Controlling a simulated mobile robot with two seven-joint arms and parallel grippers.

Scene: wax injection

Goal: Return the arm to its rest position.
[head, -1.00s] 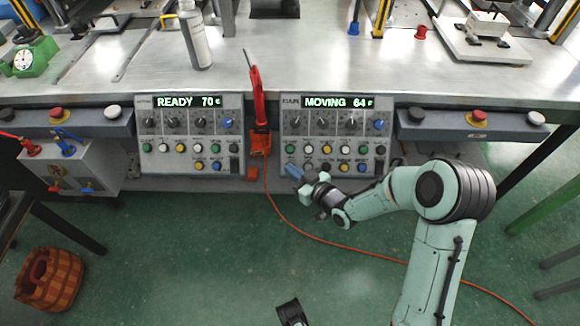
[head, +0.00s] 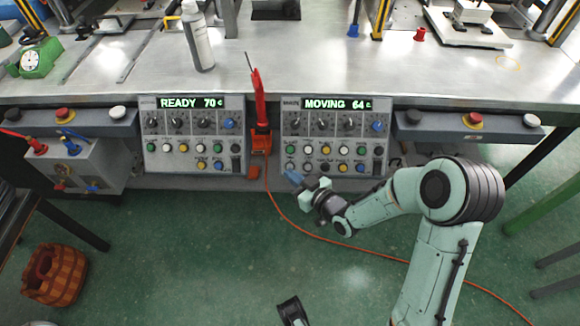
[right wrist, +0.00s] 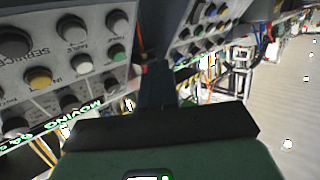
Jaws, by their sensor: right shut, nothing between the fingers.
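The panel's display reads MOVING 64. In the right wrist view the shut fingers (right wrist: 157,85) point at a gap between two button panels. My right arm (head: 400,195) reaches in from the lower right, bent at the elbow.
The left control panel (head: 193,132) reads READY 70. A red-handled tool (head: 259,105) stands between the panels, its orange cable running over the floor. A bottle (head: 198,38) stands on the metal bench (head: 300,70). A wooden basket (head: 55,277) is on the green floor.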

